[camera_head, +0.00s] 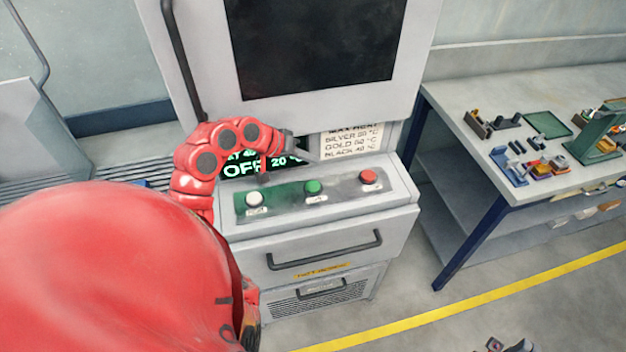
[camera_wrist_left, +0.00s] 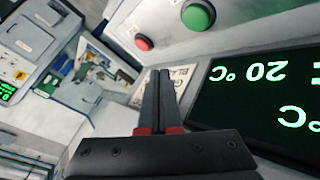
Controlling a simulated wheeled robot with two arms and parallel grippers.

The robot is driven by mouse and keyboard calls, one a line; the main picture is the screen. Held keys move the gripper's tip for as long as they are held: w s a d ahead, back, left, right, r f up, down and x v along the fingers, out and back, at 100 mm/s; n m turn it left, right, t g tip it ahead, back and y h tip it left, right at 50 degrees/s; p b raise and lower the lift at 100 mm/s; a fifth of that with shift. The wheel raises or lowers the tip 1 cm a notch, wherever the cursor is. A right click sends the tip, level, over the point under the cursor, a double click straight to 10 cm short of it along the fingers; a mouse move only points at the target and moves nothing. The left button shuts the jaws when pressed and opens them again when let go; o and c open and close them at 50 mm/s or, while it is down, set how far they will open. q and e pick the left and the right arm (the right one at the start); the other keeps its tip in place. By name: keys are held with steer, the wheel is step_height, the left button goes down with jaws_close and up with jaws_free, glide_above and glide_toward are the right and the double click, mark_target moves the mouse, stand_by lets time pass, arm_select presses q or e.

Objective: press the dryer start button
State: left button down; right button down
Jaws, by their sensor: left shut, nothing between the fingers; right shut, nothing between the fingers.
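The dryer (camera_head: 330,225) stands in the middle of the head view. Its sloped panel carries a white button (camera_head: 254,199), a green button (camera_head: 313,187) and a red button (camera_head: 368,176); their labels are too small to read. My left gripper (camera_head: 313,156) is shut and empty, above and behind the green button, in front of the display. In the left wrist view its fingers (camera_wrist_left: 160,74) are together, apart from the green button (camera_wrist_left: 198,15) and red button (camera_wrist_left: 143,42). My right gripper (camera_head: 508,345) is only partly visible at the bottom edge, shut and empty.
The dark display (camera_head: 243,168) reads OFF and 20 °C. A dark-windowed door (camera_head: 412,45) rises above, handles below. A workbench (camera_head: 470,93) with fixtures stands at right. A yellow line (camera_head: 450,308) crosses the clear floor.

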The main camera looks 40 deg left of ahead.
arm_select(q)
steer(key=b, duration=0.4)
glide_above(310, 188)
step_height(310, 188, down, 7)
steer(key=shift+f+b, duration=0.35)
steer(key=shift+f, duration=0.1)
steer(key=shift+f, duration=0.15)
stand_by(1.4)
steer(key=shift+a+f, duration=0.1)
steer(key=shift+f, duration=0.15)
steer(key=shift+f, duration=0.5)
stand_by(0.6)
steer(key=shift+r, duration=0.15)
steer(key=shift+r+p, duration=0.6)
steer(key=shift+r, duration=0.2)
